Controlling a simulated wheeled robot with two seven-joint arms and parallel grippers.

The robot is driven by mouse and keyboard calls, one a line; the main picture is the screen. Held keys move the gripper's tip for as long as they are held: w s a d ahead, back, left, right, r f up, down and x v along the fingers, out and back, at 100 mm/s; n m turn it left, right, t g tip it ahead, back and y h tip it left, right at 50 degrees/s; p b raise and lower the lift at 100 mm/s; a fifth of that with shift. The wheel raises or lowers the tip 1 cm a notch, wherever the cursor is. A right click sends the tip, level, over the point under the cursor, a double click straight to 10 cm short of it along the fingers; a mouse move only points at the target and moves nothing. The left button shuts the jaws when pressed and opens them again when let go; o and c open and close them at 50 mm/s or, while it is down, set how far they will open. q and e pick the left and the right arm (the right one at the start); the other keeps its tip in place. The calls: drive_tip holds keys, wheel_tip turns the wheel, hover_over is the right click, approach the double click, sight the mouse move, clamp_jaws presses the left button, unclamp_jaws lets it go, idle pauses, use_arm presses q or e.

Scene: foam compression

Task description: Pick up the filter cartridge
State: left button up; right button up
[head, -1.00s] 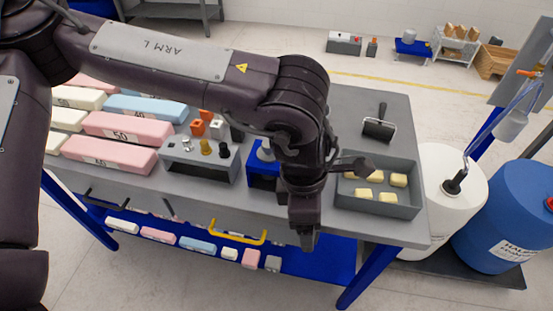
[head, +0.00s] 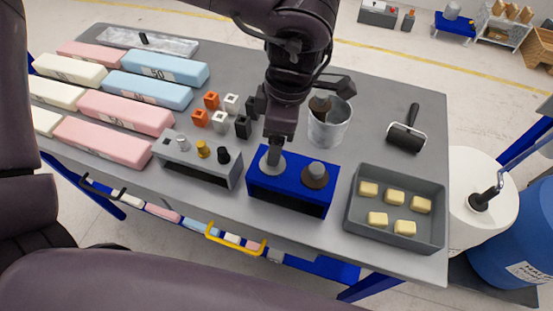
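A blue block (head: 292,193) stands at the front middle of the table in the head view. I cannot tell for certain which is the filter cartridge. My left gripper (head: 274,162) points down at the light grey piece, its fingertips at or just over the top and partly covering it. The fingers show edge-on, so I cannot tell whether they are open or shut, or whether they touch. My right gripper is not in view.
A grey block (head: 196,167) with three knobs stands left of the blue block. A grey tray (head: 397,233) with several yellow pieces is to the right. A metal cup (head: 328,128) and a roller (head: 405,137) stand behind. Foam blocks (head: 125,112) fill the left side.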

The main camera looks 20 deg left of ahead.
sight(273, 171)
use_arm(q)
drive_tip(key=f, duration=0.1)
drive_tip(key=s+f+p, duration=0.1)
drive_tip(key=shift+s+a+f, duration=0.15)
drive_tip(key=shift+a+f, duration=0.1)
drive_tip(key=shift+f, duration=0.15)
wheel_tip(273, 171, down, 3)
drive_tip(key=shift+a+r+p, duration=0.1)
drive_tip(key=shift+r+p, duration=0.1)
drive_tip(key=shift+p, duration=0.25)
drive_tip(key=shift+w+f, duration=0.2)
drive_tip(key=shift+f, duration=0.3)
drive_tip(key=c, duration=1.5)
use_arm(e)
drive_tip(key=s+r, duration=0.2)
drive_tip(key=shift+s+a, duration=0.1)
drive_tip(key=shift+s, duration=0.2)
